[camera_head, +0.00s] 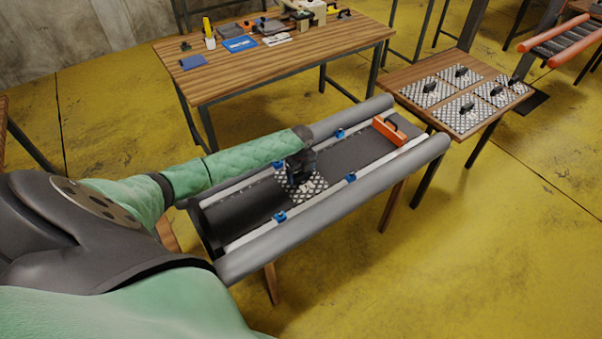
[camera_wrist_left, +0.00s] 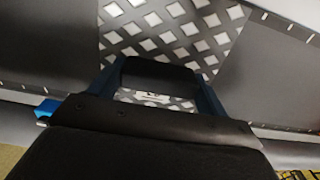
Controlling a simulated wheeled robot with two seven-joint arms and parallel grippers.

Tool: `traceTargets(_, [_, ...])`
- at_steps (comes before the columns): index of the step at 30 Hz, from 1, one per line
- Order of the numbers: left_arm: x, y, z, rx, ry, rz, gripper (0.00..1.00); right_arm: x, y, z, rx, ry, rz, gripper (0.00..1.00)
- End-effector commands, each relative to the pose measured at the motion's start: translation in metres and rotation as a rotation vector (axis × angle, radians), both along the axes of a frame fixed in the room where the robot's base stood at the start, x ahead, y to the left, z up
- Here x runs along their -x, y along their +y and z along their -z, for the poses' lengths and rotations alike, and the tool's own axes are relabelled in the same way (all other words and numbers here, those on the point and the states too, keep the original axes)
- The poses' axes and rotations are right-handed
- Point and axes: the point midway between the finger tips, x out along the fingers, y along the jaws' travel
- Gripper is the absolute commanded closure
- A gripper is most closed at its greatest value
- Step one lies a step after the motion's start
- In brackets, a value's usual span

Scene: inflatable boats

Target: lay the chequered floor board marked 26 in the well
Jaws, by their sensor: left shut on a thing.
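A chequered floor board (camera_head: 315,186) lies in or just above the well (camera_head: 250,205) of the grey inflatable boat (camera_head: 330,205), between its two side tubes. My left gripper (camera_head: 298,178) is over this board and shut on its black handle (camera_wrist_left: 158,75). The board (camera_wrist_left: 175,30) also fills the upper middle of the left wrist view. A small white label (camera_wrist_left: 152,97) shows on it, but its number is too small to read. I cannot tell whether the board touches the boat's floor. My right gripper is not in view.
Several chequered boards with black handles lie on a small wooden table (camera_head: 408,78) at right. An orange block (camera_head: 389,131) sits at the boat's far end. Blue clamps (camera_head: 350,177) line the inner rails. A workbench (camera_head: 225,82) with tools stands behind.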

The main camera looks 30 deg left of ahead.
Motion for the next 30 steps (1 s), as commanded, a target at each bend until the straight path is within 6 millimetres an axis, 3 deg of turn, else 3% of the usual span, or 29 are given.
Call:
traceTargets(8, [0.0,0.0,0.002,0.0,0.0,0.0,0.55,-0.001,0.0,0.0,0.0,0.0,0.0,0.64])
traceTargets(9, [0.0,0.0,0.002,0.0,0.0,0.0,0.18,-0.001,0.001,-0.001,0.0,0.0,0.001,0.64])
traceTargets(12, [0.0,0.0,0.002,0.0,0.0,0.0,0.02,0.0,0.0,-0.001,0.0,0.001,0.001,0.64])
traceTargets(23, [0.0,0.0,-0.002,0.0,-0.001,0.0,0.02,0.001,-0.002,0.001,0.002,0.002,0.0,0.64])
traceTargets(26, [-0.001,0.0,-0.011,0.0,-0.003,0.0,0.02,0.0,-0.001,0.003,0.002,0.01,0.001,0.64])
traceTargets(30, [-0.001,0.001,-0.034,-0.001,-0.003,0.001,0.02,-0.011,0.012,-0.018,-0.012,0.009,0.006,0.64])
